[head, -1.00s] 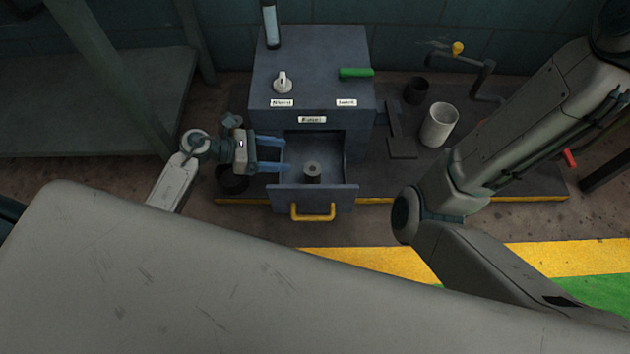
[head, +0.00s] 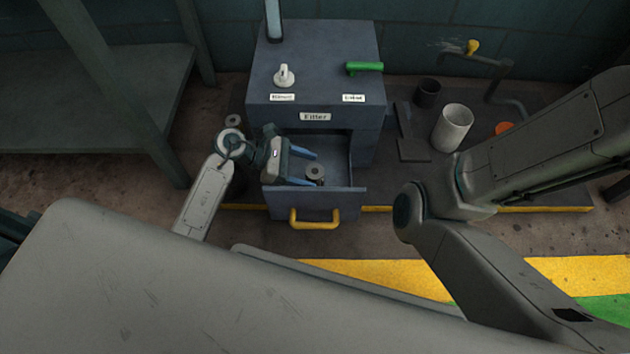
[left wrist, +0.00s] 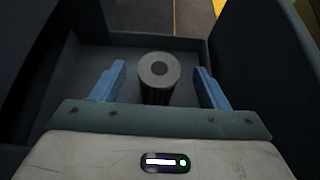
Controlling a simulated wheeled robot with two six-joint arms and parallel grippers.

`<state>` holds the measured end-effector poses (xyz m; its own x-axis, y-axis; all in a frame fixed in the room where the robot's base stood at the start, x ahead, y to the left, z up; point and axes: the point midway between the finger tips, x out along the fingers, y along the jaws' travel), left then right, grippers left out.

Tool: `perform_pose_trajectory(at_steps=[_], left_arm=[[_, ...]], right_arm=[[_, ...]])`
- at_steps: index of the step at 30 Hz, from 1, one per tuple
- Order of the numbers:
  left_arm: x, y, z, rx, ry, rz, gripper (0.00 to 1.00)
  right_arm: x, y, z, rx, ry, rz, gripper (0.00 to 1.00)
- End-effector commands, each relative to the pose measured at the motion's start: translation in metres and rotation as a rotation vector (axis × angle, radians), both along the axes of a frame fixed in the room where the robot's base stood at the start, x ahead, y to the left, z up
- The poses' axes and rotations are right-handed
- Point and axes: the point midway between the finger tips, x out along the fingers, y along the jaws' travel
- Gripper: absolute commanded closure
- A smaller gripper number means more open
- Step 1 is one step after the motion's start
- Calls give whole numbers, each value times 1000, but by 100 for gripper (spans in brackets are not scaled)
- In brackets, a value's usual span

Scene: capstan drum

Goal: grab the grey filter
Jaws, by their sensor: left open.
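The grey filter (head: 315,173) is a short ribbed cylinder with a hole in its top. It stands upright in the pulled-out drawer (head: 340,205) of the blue-grey cabinet. My left gripper (head: 314,168) reaches into the drawer from the left, its blue fingers pointing toward the filter. In the left wrist view the filter (left wrist: 158,76) stands just ahead, between the lines of the two open fingers of the gripper (left wrist: 161,78), with a gap on each side. The fingers do not touch it. My right gripper is out of view; only my right arm shows.
The drawer has a yellow handle (head: 314,220) and raised walls around the filter. On the cabinet (head: 325,60) are a white knob (head: 284,76) and a green handle (head: 364,67). A white cylinder (head: 452,127) and a dark cup (head: 427,93) stand to the right.

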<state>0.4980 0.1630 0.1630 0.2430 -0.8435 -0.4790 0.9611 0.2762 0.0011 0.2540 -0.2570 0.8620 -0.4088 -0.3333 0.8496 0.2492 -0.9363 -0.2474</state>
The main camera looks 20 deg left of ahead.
Motion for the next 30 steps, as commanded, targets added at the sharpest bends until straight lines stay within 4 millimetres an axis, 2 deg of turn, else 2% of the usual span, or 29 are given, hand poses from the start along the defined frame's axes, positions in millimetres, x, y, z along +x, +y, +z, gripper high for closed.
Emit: perform_pose_trajectory(at_steps=[1, 4, 14, 17, 22, 30], left_arm=[[3, -6, -8, -2, -1, 0, 32], [6, -17, -13, -2, 0, -1, 32], [8, -23, -13, 1, 1, 0, 32], [8, -23, -13, 1, 1, 0, 48], [8, -23, -13, 1, 1, 0, 81], [8, -23, -12, 0, 1, 0, 83]], right_arm=[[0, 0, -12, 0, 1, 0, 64], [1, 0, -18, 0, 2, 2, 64], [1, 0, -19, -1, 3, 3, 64], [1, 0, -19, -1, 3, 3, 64], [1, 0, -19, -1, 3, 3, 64], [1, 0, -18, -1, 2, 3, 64]])
